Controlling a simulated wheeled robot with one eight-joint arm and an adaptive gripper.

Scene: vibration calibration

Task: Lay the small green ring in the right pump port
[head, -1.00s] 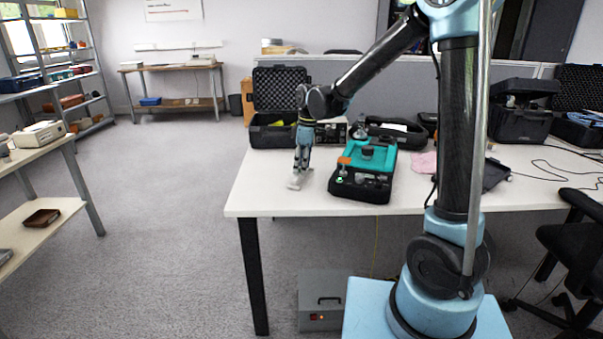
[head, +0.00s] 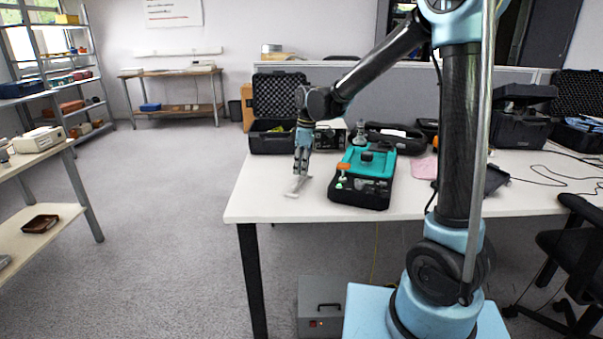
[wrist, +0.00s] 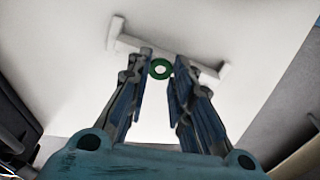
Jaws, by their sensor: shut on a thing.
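The small green ring (wrist: 153,74) sits between the fingertips of my gripper (wrist: 164,61) in the wrist view. My fingers are close together, shut on the ring. In the head view my gripper (head: 299,180) points down near the table's left end, left of the teal and black pump unit (head: 378,160). The ring is too small to make out there. The pump's top carries an orange part (head: 343,166) and a small pale green part at its front left. I cannot tell which port is the right one; the pump is outside the wrist view.
A white bar (wrist: 205,66) with raised ends lies under my fingertips.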

